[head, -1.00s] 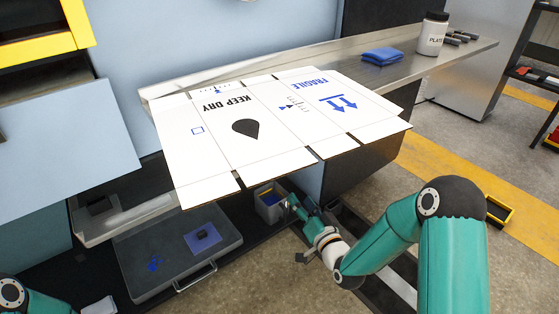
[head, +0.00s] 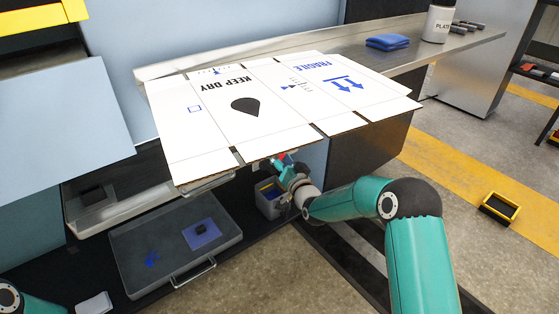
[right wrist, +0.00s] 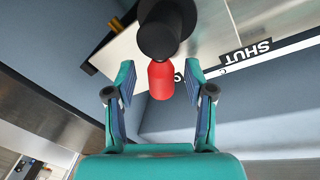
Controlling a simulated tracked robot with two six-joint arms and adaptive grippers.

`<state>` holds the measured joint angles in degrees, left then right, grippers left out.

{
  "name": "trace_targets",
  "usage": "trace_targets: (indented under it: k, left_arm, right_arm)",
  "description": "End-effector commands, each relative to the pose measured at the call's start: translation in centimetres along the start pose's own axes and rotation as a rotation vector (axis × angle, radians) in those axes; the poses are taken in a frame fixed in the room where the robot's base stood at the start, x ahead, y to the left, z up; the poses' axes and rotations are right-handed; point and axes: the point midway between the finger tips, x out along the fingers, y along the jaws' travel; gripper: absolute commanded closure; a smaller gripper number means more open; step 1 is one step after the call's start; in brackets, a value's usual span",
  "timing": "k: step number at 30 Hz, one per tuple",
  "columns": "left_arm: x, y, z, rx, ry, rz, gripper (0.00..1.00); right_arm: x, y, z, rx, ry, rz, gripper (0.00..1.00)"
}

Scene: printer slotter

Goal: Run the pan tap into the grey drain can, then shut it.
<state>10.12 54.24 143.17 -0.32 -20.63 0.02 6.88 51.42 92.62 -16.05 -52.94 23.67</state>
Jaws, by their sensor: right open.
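The pan tap's red lever (right wrist: 161,80) with its black round end (right wrist: 160,35) shows in the right wrist view. It lies just ahead of and between the fingertips of my right gripper (right wrist: 161,80), which is open. A little red shows by the gripper in the head view, under the edge of the white cardboard. There my right gripper (head: 280,165) is above the grey drain can (head: 268,209), which stands on the dark lower shelf with something blue in it. Most of the tap is hidden in the head view. My left gripper is out of frame.
White printed cardboard (head: 285,120) overhangs the machine above my right gripper. A label reading SHUT (right wrist: 246,56) is beside the lever. A grey tray (head: 140,269) lies left of the can. A yellow-edged bin (head: 500,208) stands on the floor at right.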

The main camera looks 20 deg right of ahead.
Motion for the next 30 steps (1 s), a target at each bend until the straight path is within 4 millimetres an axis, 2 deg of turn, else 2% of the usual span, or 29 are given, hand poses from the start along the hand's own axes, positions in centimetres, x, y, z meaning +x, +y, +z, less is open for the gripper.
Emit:
trace_targets:
  k: [4, 13, 23, 30]
  left_arm:
    - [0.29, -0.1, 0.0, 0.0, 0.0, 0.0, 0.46]
    - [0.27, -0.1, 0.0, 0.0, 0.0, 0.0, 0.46]
    - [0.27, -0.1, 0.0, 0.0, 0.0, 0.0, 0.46]
    - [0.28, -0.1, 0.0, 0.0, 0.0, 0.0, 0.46]
  right_arm:
    - [0.83, 0.0, 0.06, 0.0, 0.0, 0.0, 0.46]
    - [0.97, 0.0, -0.03, 0.0, 0.0, 0.001, 0.46]
    - [0.94, 0.04, -0.05, 0.0, 0.0, 0.001, 1.0]
    - [0.93, 0.09, -0.05, 0.0, 0.001, 0.002, 1.0]
